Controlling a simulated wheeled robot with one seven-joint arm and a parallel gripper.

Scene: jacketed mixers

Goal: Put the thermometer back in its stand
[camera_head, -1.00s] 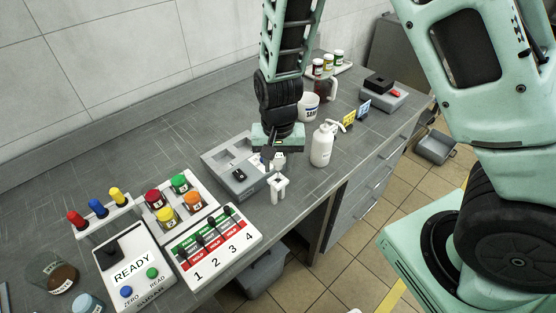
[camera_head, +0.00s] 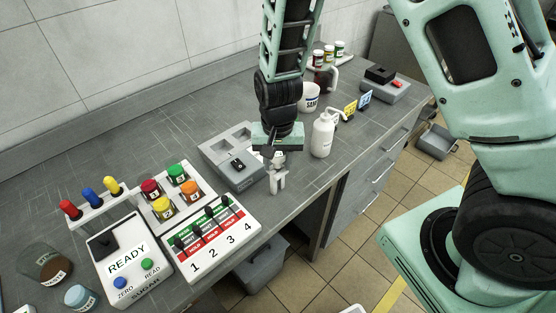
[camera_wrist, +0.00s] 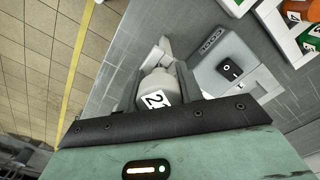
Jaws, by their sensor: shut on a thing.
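The thermometer (camera_wrist: 157,84), a pale grey round-headed piece with a numbered label, sits between my gripper's fingers (camera_wrist: 158,90) in the wrist view. In the head view my gripper (camera_head: 276,156) is shut on it and points down. The small white stand (camera_head: 278,182) is at the bench's front edge, directly below the gripper in the picture. Part of it (camera_wrist: 153,56) seems to show beyond the thermometer in the wrist view. The thermometer's lower end is hidden, so I cannot tell whether it is inside the stand.
A grey box with a black switch (camera_head: 237,166) stands close left of the gripper. A white bottle (camera_head: 323,136) stands to the right, with a mug (camera_head: 309,98) behind it. A switch panel (camera_head: 210,240) lies at the front left. The bench drops off just past the stand.

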